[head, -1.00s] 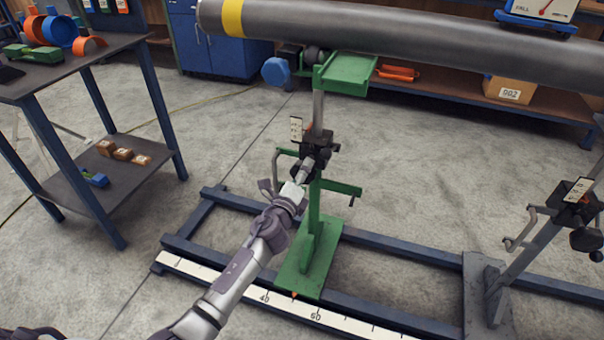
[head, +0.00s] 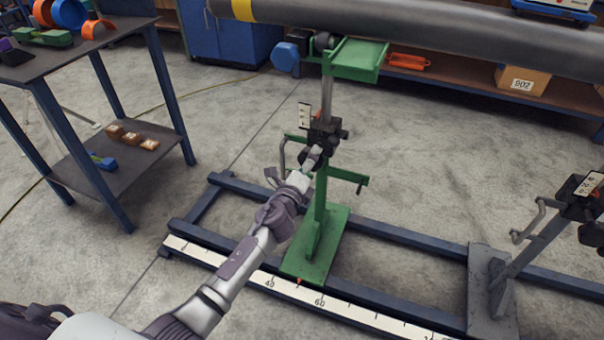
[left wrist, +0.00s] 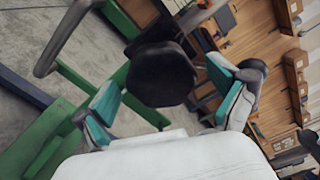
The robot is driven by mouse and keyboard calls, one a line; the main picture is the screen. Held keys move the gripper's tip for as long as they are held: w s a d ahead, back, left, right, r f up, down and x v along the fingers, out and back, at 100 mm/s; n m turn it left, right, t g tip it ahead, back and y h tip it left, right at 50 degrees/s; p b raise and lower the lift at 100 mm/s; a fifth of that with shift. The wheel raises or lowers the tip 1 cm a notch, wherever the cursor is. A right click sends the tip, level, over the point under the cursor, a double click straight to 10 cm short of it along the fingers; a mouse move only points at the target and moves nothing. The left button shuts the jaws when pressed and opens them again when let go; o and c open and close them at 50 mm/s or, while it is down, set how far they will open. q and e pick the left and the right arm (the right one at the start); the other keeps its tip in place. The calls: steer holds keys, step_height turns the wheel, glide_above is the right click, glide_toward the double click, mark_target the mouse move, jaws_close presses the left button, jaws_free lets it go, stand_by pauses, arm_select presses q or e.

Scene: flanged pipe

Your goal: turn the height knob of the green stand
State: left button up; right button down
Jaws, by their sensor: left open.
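The green stand (head: 319,212) stands upright on the blue floor rail, with its clamp block (head: 325,133) on the post. My left gripper (head: 312,156) is at the front of this block and hides most of the knob in the head view. In the left wrist view a black round height knob (left wrist: 162,75) lies between the two teal-padded fingers of my open left gripper (left wrist: 165,100). The fingers stand apart on either side of it, and I cannot tell whether either touches it. My right gripper is not in view.
A crank handle (left wrist: 68,35) sticks out close to the left finger. A grey pipe (head: 420,40) runs above the stand. A grey stand (head: 495,290) is at the right. A dark workbench (head: 75,65) is at the left. A scale strip (head: 235,265) lies along the front rail.

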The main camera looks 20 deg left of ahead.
arm_select(q)
steer(key=s, duration=1.1)
steer(key=shift+s+a, duration=0.15)
steer(key=shift+a, duration=0.05)
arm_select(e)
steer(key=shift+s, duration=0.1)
